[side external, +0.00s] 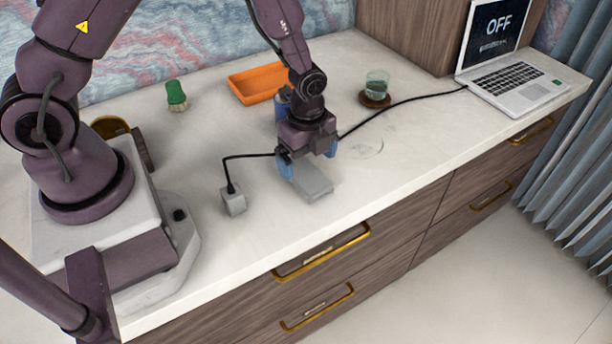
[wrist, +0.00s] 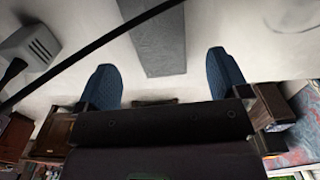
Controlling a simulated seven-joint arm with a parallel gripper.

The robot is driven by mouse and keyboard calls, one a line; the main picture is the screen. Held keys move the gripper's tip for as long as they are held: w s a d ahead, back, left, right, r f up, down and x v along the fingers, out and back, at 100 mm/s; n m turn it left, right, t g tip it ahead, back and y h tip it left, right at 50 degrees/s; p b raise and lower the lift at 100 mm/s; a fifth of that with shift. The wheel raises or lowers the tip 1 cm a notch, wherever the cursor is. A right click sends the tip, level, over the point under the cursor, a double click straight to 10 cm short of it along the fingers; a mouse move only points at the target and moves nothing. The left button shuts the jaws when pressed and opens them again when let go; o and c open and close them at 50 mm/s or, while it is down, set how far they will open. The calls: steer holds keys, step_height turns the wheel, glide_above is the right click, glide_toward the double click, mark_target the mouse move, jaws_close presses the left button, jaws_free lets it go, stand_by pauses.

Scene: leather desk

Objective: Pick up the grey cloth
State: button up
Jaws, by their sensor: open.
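The grey cloth (side external: 312,180) lies as a small folded rectangle on the white desk top near its front edge. My gripper (side external: 306,167) is right over it, fingers pointing down, with the blue fingertips apart. In the wrist view the cloth (wrist: 158,40) is a grey strip between and beyond the open fingertips (wrist: 170,80). The jaws hold nothing. Part of the cloth is hidden by my gripper in the side view, so I cannot tell whether the fingertips touch it.
A grey power block (side external: 233,200) with a black cable (side external: 410,99) stands left of the cloth. The cable leads to the laptop (side external: 505,85). An orange tray (side external: 258,83), a green-topped brush (side external: 176,95) and a glass (side external: 377,84) on a coaster stand farther back. Desk right of the cloth is clear.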

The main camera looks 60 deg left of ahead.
mark_target(306, 173)
steer(key=f, duration=0.4)
steer(key=shift+a+f, duration=0.2)
steer(key=shift+f, duration=0.1)
steer(key=c, duration=1)
step_height(306, 173, up, 10)
